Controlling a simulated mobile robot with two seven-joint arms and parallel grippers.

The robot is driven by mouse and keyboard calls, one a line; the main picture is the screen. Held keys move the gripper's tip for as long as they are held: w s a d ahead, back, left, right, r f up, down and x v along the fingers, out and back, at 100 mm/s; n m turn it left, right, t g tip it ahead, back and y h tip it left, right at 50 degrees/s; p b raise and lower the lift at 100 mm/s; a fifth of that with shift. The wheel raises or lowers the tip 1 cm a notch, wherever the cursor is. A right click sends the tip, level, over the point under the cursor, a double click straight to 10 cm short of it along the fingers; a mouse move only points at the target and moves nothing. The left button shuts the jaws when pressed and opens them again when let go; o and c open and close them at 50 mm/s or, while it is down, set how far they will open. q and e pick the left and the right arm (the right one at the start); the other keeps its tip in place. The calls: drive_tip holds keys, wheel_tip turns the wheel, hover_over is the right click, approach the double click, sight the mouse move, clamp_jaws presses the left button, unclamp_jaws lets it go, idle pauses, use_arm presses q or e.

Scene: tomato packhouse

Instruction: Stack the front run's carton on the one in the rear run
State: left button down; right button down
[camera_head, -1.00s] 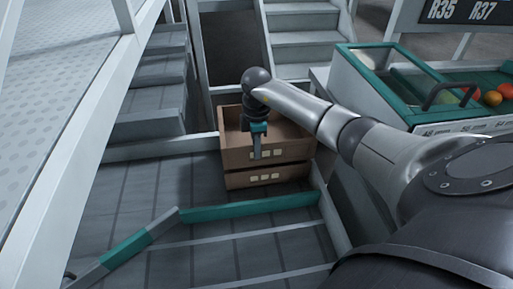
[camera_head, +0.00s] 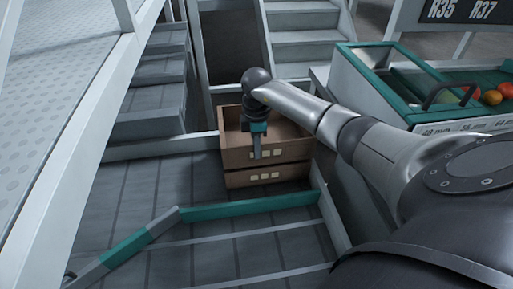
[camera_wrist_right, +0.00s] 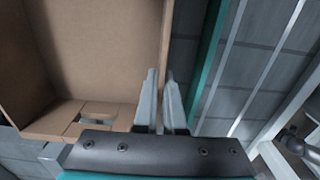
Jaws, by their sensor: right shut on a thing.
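Two brown cartons stand one above the other. The upper carton (camera_head: 236,159) is open-topped and lines up closely over the lower carton (camera_head: 240,181); whether it rests fully on it is hard to tell. My right gripper (camera_head: 257,156) points down at the upper carton's near wall and is shut on that wall. In the right wrist view its two fingers (camera_wrist_right: 160,92) straddle the wall's edge, and the inside of the upper carton (camera_wrist_right: 95,55) looks empty. My left gripper is not in view.
A teal rail (camera_head: 250,206) runs in front of the cartons, with grey roller surface around them. Grey steps (camera_head: 305,45) rise behind. A teal-edged bin (camera_head: 395,95) with tomatoes (camera_head: 493,97) stands at right. The grey surface left of the cartons is clear.

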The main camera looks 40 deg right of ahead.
drive_tip(key=shift+f+b, duration=0.45)
drive_tip(key=shift+f, duration=0.35)
drive_tip(key=c, duration=0.9)
unclamp_jaws()
drive_tip(key=shift+c, duration=0.5)
drive_tip(key=shift+c, duration=1.2)
